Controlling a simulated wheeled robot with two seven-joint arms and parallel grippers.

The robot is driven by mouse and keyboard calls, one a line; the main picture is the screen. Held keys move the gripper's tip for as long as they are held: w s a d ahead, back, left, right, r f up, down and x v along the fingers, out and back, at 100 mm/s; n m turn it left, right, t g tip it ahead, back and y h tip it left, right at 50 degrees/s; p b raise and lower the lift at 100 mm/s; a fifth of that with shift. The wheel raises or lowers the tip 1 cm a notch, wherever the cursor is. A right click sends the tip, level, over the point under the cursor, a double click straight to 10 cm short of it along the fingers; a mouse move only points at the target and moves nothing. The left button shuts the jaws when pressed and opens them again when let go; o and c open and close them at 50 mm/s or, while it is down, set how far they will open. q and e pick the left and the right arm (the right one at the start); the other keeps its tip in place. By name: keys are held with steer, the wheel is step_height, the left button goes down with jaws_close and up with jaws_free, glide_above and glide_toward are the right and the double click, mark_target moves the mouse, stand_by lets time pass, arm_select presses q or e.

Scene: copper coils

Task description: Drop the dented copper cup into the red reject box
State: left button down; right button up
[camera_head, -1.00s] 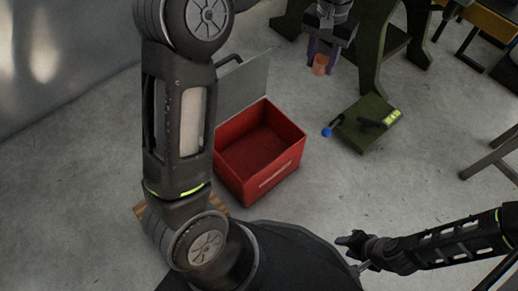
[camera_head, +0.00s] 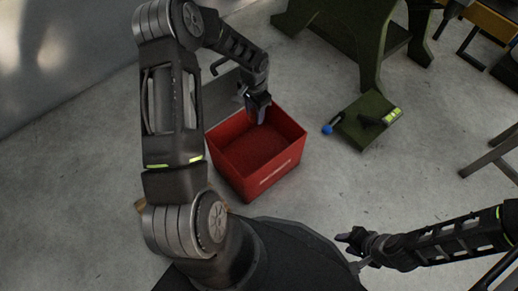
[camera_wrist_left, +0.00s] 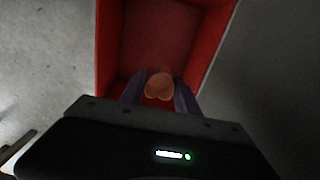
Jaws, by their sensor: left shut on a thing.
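The red reject box (camera_head: 262,178) stands open on the floor in the middle of the head view. My left gripper (camera_head: 257,113) is over its back edge, pointing down. In the left wrist view, my left gripper (camera_wrist_left: 160,92) is shut on the copper cup (camera_wrist_left: 159,86), with the inside of the red box (camera_wrist_left: 110,45) beyond it. The cup is hidden in the head view, and its dent cannot be made out. My right gripper (camera_head: 350,240) is at the lower right, away from the box; its fingers are too small to read.
A grey lid (camera_head: 222,98) stands up behind the box, close to my left arm. A dark green box (camera_head: 366,121) with a blue ball (camera_head: 327,129) lies to the right. A green bench (camera_head: 345,32) stands at the back. The floor between is clear.

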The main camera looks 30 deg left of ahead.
arm_select(q)
steer(key=shift+s+a+f, duration=0.25)
steer(key=shift+s+f, duration=0.25)
steer(key=shift+f, duration=0.3)
step_height(320, 180, down, 6)
steer(key=b, duration=0.4)
steer(key=shift+b, duration=0.3)
steer(key=c, duration=0.8)
jaws_free()
steer(key=shift+r, duration=0.1)
